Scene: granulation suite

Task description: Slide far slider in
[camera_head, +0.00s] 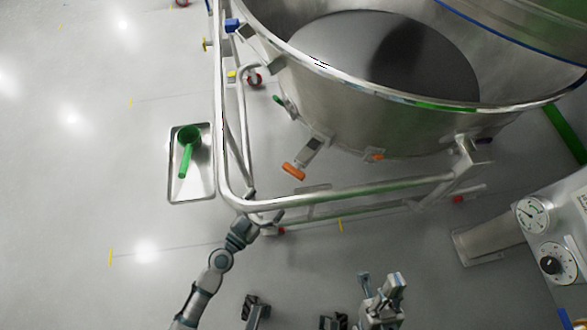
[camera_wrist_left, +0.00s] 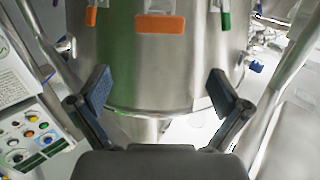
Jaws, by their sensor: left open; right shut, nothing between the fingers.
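The large steel vessel (camera_head: 360,125) stands in a tubular frame, with coloured fittings around its outer wall. The orange-ended fitting (camera_head: 293,171) sticks out toward me, and the blue-ended one (camera_head: 232,25) is farther back. Which is the far slider I cannot tell. My left gripper (camera_head: 265,206) is open at the frame's near left corner; contact with the rail is unclear. In the left wrist view its spread fingers (camera_wrist_left: 158,92) are empty, with the vessel wall and an orange piece (camera_wrist_left: 160,24) beyond. My right gripper (camera_head: 380,288) is shut and empty, below the frame.
The frame's front rail (camera_head: 350,195) lies between me and the vessel. A metal tray (camera_head: 203,185) with a green scoop (camera_head: 188,145) lies on the floor at left. A panel with dials (camera_head: 540,235) stands at right. Floor at left is mostly clear.

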